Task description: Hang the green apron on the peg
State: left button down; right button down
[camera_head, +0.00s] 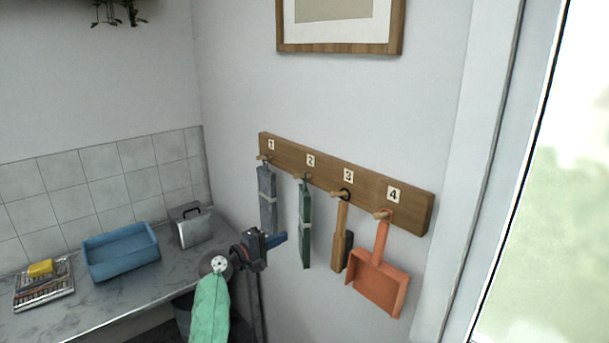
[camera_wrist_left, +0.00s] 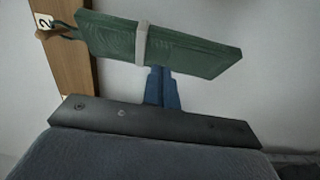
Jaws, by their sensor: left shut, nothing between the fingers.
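The green apron (camera_head: 304,225) is a folded dark green bundle with a pale band. It hangs by a loop from the peg marked 2 (camera_head: 301,177) on the wooden rack. In the left wrist view the apron (camera_wrist_left: 190,48) lies across the tips of my left gripper (camera_wrist_left: 161,75), and its loop runs to the peg. In the head view my left gripper (camera_head: 282,238), with blue fingers, is just left of the apron's lower half. The fingers are shut and empty. I cannot tell whether they touch the apron. My right gripper is not in view.
A counter (camera_head: 110,300) at left carries a blue tray (camera_head: 121,252).

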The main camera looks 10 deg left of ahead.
aim_at(301, 228)
pick_arm(q)
jog(key=shift+x, duration=3)
jog(key=shift+v, duration=2.25)
dwell(2.8)
